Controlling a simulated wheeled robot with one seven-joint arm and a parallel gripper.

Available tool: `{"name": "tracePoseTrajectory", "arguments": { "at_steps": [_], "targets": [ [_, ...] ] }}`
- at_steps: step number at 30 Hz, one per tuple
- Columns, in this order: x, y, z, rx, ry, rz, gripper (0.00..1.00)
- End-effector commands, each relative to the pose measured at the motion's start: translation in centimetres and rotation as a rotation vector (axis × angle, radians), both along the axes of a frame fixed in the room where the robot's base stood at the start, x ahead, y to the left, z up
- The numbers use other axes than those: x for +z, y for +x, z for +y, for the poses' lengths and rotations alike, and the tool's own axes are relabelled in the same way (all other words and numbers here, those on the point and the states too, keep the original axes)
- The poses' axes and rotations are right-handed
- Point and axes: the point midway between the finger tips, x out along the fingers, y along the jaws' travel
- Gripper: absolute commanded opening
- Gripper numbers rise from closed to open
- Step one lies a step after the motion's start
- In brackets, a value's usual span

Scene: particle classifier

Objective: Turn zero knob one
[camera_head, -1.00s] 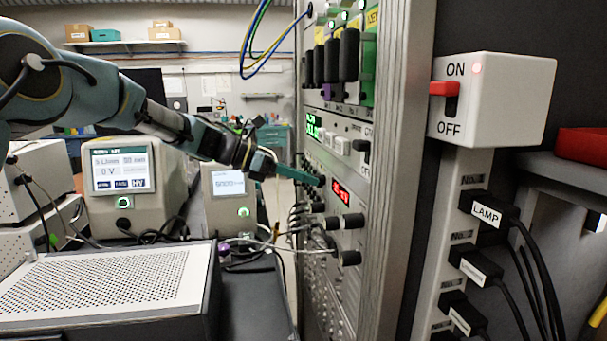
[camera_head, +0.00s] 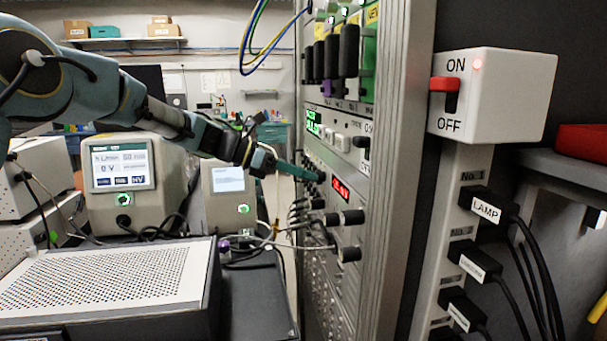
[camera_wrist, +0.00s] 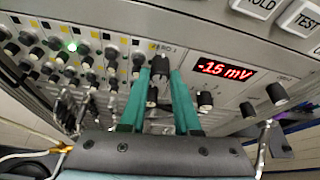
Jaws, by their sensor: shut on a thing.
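The zero one knob (camera_wrist: 160,66) is a small black knob under a ZERO label on the grey rack panel, left of the red display (camera_wrist: 225,72). The display reads about -1.5 mV; its decimal point is hard to make out. My gripper (camera_wrist: 160,78) has its two teal fingers on either side of this knob and is shut on it. In the head view my gripper (camera_head: 319,175) reaches the panel from the left, beside the red display (camera_head: 341,190). The knob itself is hidden there.
Black knobs (camera_head: 352,217) and plugged cables (camera_head: 290,246) sit below on the rack (camera_head: 395,180). Left of the knob in the wrist view are rows of small knobs (camera_wrist: 85,62). A perforated-top box (camera_head: 110,275) stands at lower left. A power switch (camera_head: 490,95) is at right.

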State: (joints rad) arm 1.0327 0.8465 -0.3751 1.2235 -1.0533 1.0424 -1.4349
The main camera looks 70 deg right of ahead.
Motion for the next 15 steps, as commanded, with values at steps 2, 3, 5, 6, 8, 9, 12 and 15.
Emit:
{"name": "tracePoseTrajectory", "arguments": {
  "at_steps": [2, 3, 5, 6, 8, 9, 12, 15],
  "targets": [
    [0.02, 0.01, 0.01, 0.000, 0.000, 0.000, 0.00],
    [0.02, 0.01, 0.01, 0.000, -0.001, 0.000, 0.00],
    [0.00, 0.02, 0.01, 0.000, -0.003, -0.002, 0.00],
    [-0.02, 0.03, 0.01, 0.000, -0.005, -0.004, 0.00],
    [-0.06, 0.04, 0.02, 0.001, -0.013, -0.009, 0.00],
    [-0.08, 0.06, 0.03, 0.002, -0.020, -0.015, 0.00],
    [-0.17, 0.00, 0.09, 0.000, -0.049, -0.034, 0.00],
    [-0.32, -0.02, 0.13, 0.001, -0.092, -0.066, 0.00]
  ]
}}
